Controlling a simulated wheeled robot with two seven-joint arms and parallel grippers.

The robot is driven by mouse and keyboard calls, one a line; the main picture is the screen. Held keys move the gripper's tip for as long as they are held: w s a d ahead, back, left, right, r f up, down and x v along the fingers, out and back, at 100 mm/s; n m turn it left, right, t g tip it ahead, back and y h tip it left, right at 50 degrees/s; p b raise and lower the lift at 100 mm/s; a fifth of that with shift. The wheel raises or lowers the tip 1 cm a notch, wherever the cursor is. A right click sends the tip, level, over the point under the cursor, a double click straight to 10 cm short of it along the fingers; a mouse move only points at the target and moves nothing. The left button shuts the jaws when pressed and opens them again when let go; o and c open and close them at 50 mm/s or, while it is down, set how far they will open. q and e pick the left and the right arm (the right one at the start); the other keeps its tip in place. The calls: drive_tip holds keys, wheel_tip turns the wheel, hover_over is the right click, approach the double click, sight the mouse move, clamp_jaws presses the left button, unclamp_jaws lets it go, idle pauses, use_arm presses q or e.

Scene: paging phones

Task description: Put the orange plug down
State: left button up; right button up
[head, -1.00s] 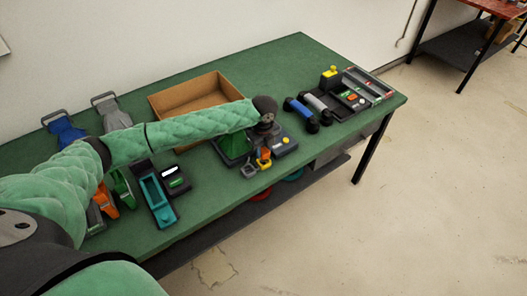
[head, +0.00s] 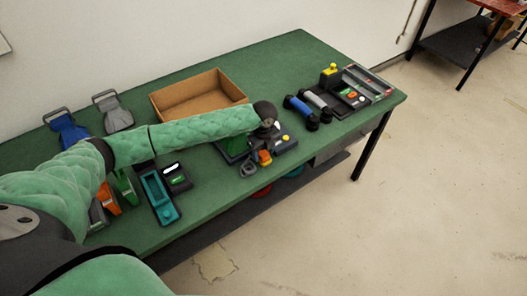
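A small orange piece (head: 265,158), which looks like the orange plug, is near the table's front edge, below the end of my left arm. A small grey piece (head: 248,169) is just to its left. My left gripper (head: 269,136) points down over this spot, in front of a dark grey unit (head: 285,143) with a yellow button. Its fingers are small and partly hidden by the wrist, so I cannot tell whether they hold or touch the orange piece. My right gripper is not in view.
An open cardboard box (head: 199,109) stands behind my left arm. A teal tray (head: 159,193) and a black device (head: 175,178) lie nearer the front. Blue and grey handsets (head: 301,113) lie to the right. The green table (head: 285,62) is clear at the back.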

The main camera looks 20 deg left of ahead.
sight(264, 153)
use_arm(q)
drive_tip(key=shift+r, duration=0.3)
drive_tip(key=shift+w+r+b, duration=0.1)
drive_tip(key=shift+r+b, duration=0.2)
drive_tip(key=shift+b, duration=0.05)
wheel_tip(264, 153, up, 4)
drive_tip(key=shift+b, duration=0.95)
wheel_tip(264, 153, up, 7)
drive_tip(key=b, duration=0.2)
drive_tip(key=shift+r, duration=0.15)
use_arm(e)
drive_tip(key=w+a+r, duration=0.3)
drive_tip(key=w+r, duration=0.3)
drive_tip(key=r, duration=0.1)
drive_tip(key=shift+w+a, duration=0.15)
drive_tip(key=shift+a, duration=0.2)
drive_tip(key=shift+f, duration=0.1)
